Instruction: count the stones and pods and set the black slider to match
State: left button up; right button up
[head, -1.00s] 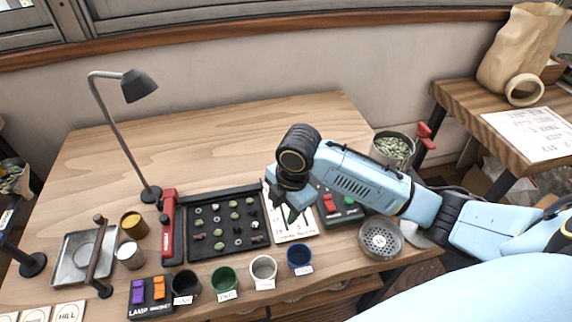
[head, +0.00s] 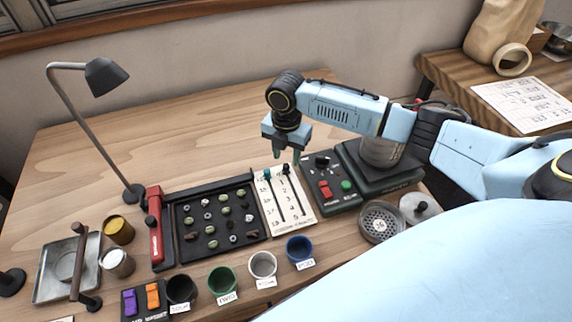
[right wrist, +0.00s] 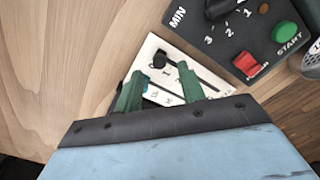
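A white slider card (head: 292,222) with two slots and printed numbers lies right of the black sorting tray (head: 262,229). Its black slider (head: 286,169) is at the far end of the right slot; it also shows in the right wrist view (right wrist: 160,60). The teal slider (head: 267,174) is at the far end of the left slot, partly hidden by a finger in the right wrist view. The tray holds several green beans, grey ring-like stones and brown pods. My right gripper (head: 288,155) is open and empty above the card's far end, its green fingers (right wrist: 160,96) apart. My left gripper is not in view.
A control box (head: 335,190) with red switch and green button stands right of the card. Labelled cups (head: 263,265) line the front edge. A red-handled tool (head: 155,230) and a lamp (head: 105,78) stand left. The table behind the tray is clear.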

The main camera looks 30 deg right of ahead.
aim_at(286, 165)
notch_tip(286, 165, down, 4)
jog(key=shift+r+b, duration=0.25)
jog(key=shift+b, duration=0.05)
jog(key=shift+f, duration=0.2)
jog(key=c, duration=0.8)
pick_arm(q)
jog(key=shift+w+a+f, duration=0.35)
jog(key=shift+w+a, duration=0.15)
pick_arm(e)
grip_shut()
